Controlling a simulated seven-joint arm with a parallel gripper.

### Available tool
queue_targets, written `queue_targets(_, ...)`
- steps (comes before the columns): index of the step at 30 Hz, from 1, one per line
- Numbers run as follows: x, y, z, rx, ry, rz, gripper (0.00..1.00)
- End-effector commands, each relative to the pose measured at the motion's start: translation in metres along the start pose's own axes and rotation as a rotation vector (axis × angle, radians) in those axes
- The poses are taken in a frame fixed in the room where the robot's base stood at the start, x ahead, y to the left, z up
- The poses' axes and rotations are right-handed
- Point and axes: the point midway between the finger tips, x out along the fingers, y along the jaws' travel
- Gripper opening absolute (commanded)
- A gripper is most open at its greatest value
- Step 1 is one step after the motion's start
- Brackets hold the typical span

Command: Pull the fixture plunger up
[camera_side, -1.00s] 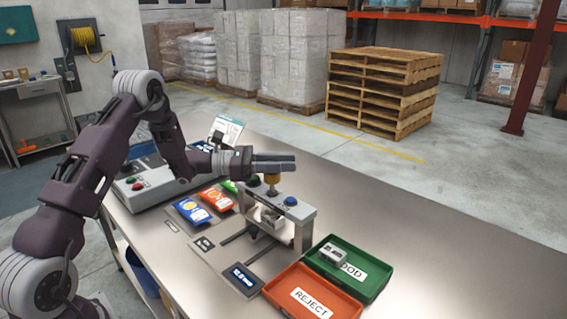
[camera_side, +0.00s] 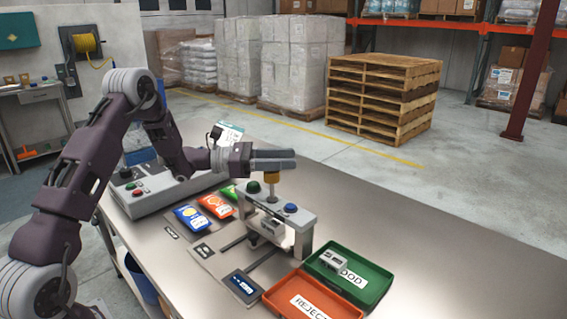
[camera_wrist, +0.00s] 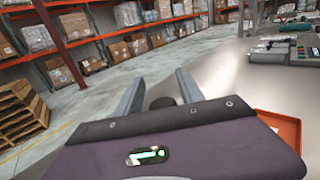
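The weighing fixture (camera_side: 301,221) stands on the bench as a grey bridge over a small block. Its plunger (camera_side: 272,178) shows a brass-coloured collar on a thin upright shaft rising from the bridge. My gripper (camera_side: 274,158) lies level above the collar, its fingers pointing right on either side of the plunger's top, which they hide. In the wrist view a dark round knob (camera_wrist: 162,102) sits between the two fingers of my gripper (camera_wrist: 158,85). Contact is not clear there, but the plunger rises together with the gripper, so I take it as held.
A green GOOD tray (camera_side: 375,289) with a small grey piece and a red REJECT tray (camera_side: 347,308) stand right of the fixture. Coloured packets (camera_side: 190,217) and a control box (camera_side: 150,192) lie to its left. The bench is clear at the far right.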

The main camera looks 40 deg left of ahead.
Motion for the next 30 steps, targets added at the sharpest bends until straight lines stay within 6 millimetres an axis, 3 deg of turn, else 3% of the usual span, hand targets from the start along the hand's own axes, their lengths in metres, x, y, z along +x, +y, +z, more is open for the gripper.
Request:
queue_targets(10,-0.003,0.0,-0.003,-0.003,0.005,0.0,0.52)
queue_targets(21,-0.067,0.0,-0.002,-0.002,0.004,0.002,0.52)
queue_targets(30,-0.071,-0.001,-0.002,-0.002,0.004,-0.001,0.52)
